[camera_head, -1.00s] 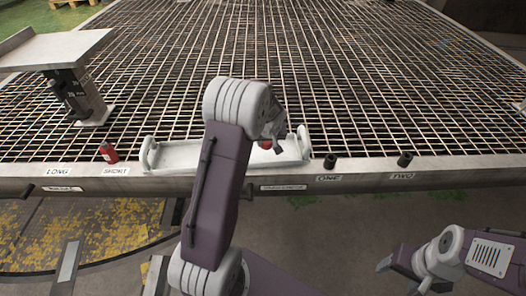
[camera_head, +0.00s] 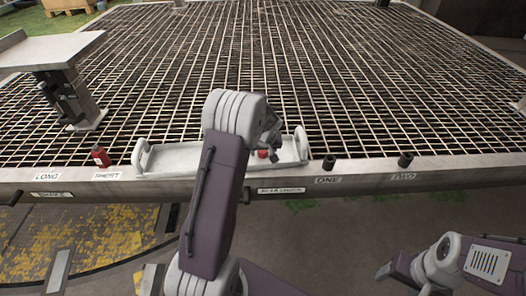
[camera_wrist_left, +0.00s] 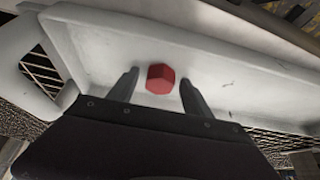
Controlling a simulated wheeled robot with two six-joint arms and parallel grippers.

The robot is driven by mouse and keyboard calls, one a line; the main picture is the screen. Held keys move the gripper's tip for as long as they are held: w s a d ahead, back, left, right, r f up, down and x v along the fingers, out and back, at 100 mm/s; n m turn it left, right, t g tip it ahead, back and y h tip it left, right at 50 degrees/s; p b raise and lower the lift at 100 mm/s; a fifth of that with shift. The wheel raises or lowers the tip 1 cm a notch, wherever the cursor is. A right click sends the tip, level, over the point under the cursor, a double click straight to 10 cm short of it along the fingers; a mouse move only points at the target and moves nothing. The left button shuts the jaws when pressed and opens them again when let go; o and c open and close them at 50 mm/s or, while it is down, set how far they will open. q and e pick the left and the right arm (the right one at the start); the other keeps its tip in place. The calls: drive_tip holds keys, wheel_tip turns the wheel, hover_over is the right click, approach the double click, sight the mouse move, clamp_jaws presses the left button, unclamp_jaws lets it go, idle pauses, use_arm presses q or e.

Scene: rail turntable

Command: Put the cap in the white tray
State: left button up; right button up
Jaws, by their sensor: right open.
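The red cap (camera_wrist_left: 160,78) has flat sides and shows against the white tray's floor in the left wrist view. It also shows in the head view (camera_head: 262,153), partly hidden by my left gripper. The long white tray (camera_head: 190,157) has a raised handle at each end and sits at the table's front edge. My left gripper (camera_wrist_left: 157,92) is over the tray and open, with a finger on each side of the cap and a clear gap to both. My right gripper (camera_head: 402,275) is open and empty at the lower right, off the table.
A red bottle-like object (camera_head: 100,156) stands left of the tray on the table rim (camera_head: 440,172). Two dark pegs (camera_head: 329,162) stand to the right. A grey raised stand (camera_head: 58,52) is at the left. The grid tabletop behind the tray is mostly clear.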

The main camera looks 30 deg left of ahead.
use_arm(q)
drive_tip(key=shift+r, duration=0.15)
drive_tip(key=p+v, duration=0.6)
drive_tip(key=v, duration=0.5)
drive_tip(key=s+d+f+m+g+h, duration=0.1)
drive_tip(key=s+d+m, duration=0.2)
drive_tip(key=s+d, duration=0.3)
drive_tip(key=s+d+f+m+g+h, duration=0.1)
drive_tip(key=s+d+m, duration=0.3)
drive_tip(key=s, duration=1.1)
drive_tip(key=d+g+h, duration=0.1)
drive_tip(key=d, duration=0.1)
drive_tip(key=shift+d, duration=0.35)
